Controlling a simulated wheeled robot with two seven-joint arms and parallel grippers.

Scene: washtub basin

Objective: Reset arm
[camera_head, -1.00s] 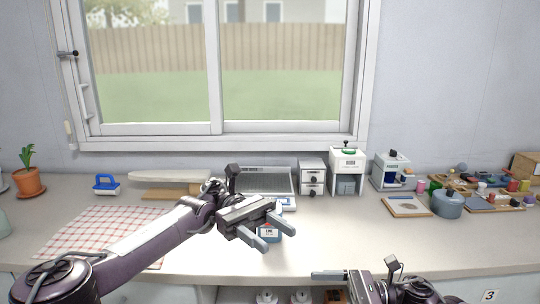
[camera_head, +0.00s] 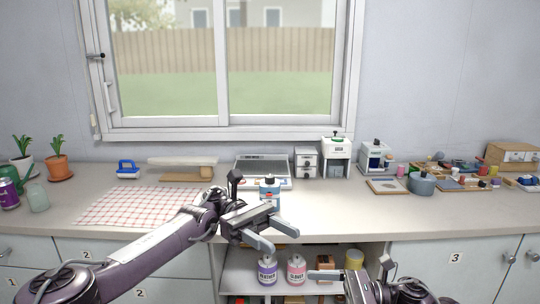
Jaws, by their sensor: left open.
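My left gripper (camera_head: 281,240) reaches in from the left and is open, with nothing between its two fingers. Its fingers are in front of the counter's front edge in the picture. A small bottle with a blue and red label (camera_head: 269,188) stands upright on the counter (camera_head: 330,215), beyond the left gripper and apart from its fingertips. My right gripper (camera_head: 328,275) is low in the picture, in front of the open shelf. One finger shows clearly, so its opening cannot be judged.
A checkered cloth (camera_head: 135,206) lies at left, near potted plants (camera_head: 60,172). A flat grey device (camera_head: 262,168), a white machine (camera_head: 336,156) and a blue-grey pot (camera_head: 421,184) stand along the back and right. Jars (camera_head: 267,269) stand on the shelf below. The counter's right front is clear.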

